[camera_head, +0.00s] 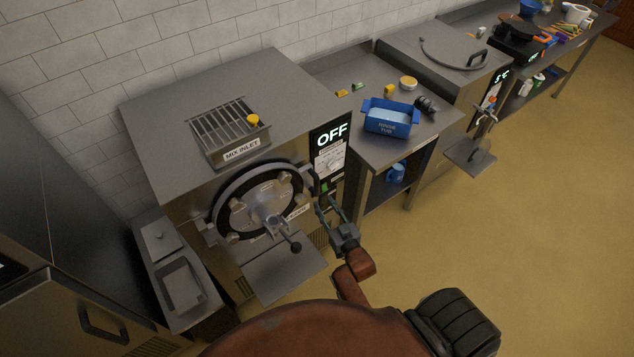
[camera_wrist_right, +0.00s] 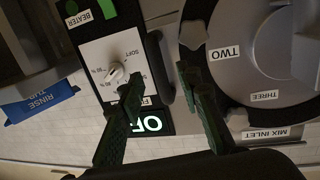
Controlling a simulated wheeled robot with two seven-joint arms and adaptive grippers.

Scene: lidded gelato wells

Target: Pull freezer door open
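The freezer door (camera_head: 237,214) is a round metal disc with a dark ring on the front of the steel machine (camera_head: 185,185), and looks closed. A spout with a black-knobbed lever sits at its lower front. The door also shows in the right wrist view (camera_wrist_right: 250,65), with labels "TWO" and "THREE". A dark upright bar (camera_wrist_right: 161,68), possibly its handle, stands between door and control panel. My right gripper (camera_head: 328,204) is at the door's right edge. In the right wrist view its fingers (camera_wrist_right: 165,110) are apart, with the bar's end seen between them; contact cannot be told. My left gripper is out of view.
The control panel (camera_head: 330,150) reads "OFF", right of the door. A steel shelf (camera_head: 284,275) juts out below the door. A table with a blue rinse tub (camera_head: 390,120) stands to the right. A grey cabinet (camera_head: 60,310) stands at left. Yellow floor is clear at right.

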